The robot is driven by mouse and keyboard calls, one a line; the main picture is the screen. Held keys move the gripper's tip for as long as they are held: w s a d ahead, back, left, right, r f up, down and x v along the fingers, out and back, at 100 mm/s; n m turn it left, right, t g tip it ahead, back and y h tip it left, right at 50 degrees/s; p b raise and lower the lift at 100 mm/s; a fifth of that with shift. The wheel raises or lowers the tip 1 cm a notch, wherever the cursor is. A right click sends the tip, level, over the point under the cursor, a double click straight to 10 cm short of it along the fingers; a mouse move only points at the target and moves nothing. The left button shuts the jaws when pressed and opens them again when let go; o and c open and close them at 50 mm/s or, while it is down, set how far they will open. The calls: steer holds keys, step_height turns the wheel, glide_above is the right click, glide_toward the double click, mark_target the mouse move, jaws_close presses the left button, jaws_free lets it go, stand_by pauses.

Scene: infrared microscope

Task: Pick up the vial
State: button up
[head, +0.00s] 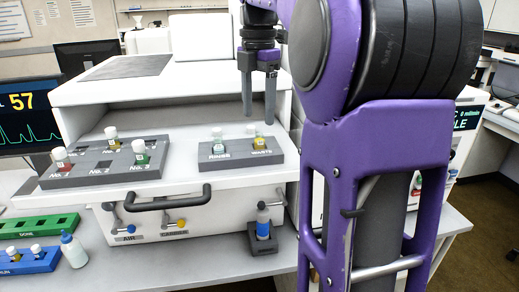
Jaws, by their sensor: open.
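Several capped vials are in view; the picture does not show which one the task means. A grey rack (50,183) on the white instrument's shelf holds vials with white caps, including a red one (61,158), a green one (140,152) and one at the back (112,137). A smaller grey block (205,163) marked RINSE and WASTE holds a pale vial (219,146) and a yellow vial (258,140). My gripper (259,118) is open and points down, with its fingertips just above the yellow vial in the picture. Nothing shows between its fingers; its exact depth is unclear.
A drawer handle (167,200) juts from the instrument's front. Below are a green DONE rack (38,227), a blue rack (30,263) with vials, a white bottle (73,250) and a blue-topped bottle in a stand (263,224). My purple arm blocks the right side.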

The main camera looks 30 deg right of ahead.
steer(key=f, duration=0.2)
steer(key=f+b, duration=0.1)
steer(key=f, duration=0.2)
steer(key=shift+s+f, duration=0.25)
steer(key=shift+f, duration=0.05)
steer(key=shift+c, duration=0.2)
jaws_close()
